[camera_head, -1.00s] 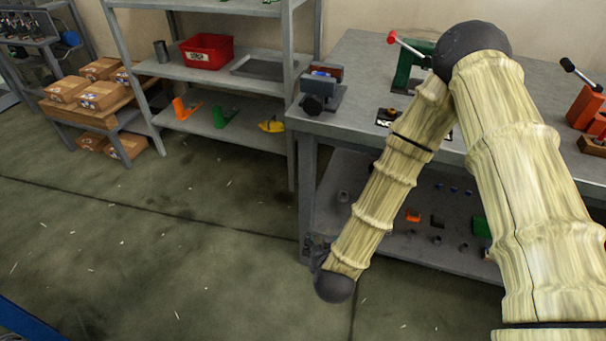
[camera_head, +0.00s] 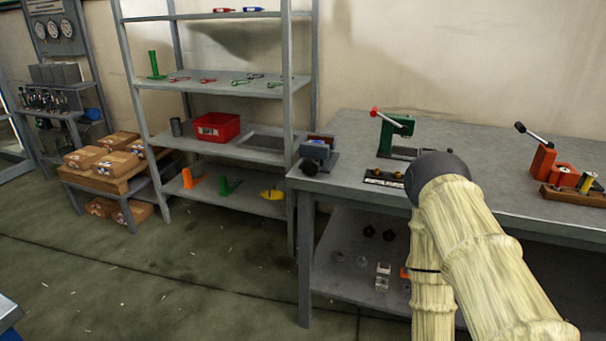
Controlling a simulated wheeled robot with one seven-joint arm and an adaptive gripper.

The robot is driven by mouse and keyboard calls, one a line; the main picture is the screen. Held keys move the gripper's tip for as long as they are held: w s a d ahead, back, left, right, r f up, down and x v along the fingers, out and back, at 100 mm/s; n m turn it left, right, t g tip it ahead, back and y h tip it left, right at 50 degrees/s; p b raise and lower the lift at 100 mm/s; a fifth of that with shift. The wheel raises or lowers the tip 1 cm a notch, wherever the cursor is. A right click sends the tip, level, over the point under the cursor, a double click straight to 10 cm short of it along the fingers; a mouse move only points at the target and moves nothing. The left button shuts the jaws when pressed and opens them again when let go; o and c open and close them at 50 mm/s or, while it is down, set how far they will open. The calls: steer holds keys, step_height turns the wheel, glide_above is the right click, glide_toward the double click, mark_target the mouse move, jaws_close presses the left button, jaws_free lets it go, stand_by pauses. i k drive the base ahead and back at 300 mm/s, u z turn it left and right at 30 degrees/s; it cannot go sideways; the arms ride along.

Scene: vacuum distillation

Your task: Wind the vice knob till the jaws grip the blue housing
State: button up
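A grey vice (camera_head: 327,161) sits at the left front corner of the workbench. Its dark round knob (camera_head: 309,168) faces the front left. A small blue piece, likely the housing (camera_head: 316,143), shows at the top of the vice by a dark reddish-brown part. It is too small to tell whether the jaws touch it. My arm rises from the lower right to a dark elbow, then its forearm drops out at the bottom edge. My gripper is out of the picture, so its state is hidden.
A green press with a red-tipped lever (camera_head: 395,132) stands on the workbench (camera_head: 350,200) right of the vice. An orange lever device (camera_head: 543,160) is farther right. Shelving (camera_head: 215,82) with a red bin (camera_head: 216,127) stands at left. Open floor lies before it.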

mark_target(309, 167)
steer(key=u, duration=1.7)
steer(key=i, duration=1.05)
steer(key=z, duration=1.8)
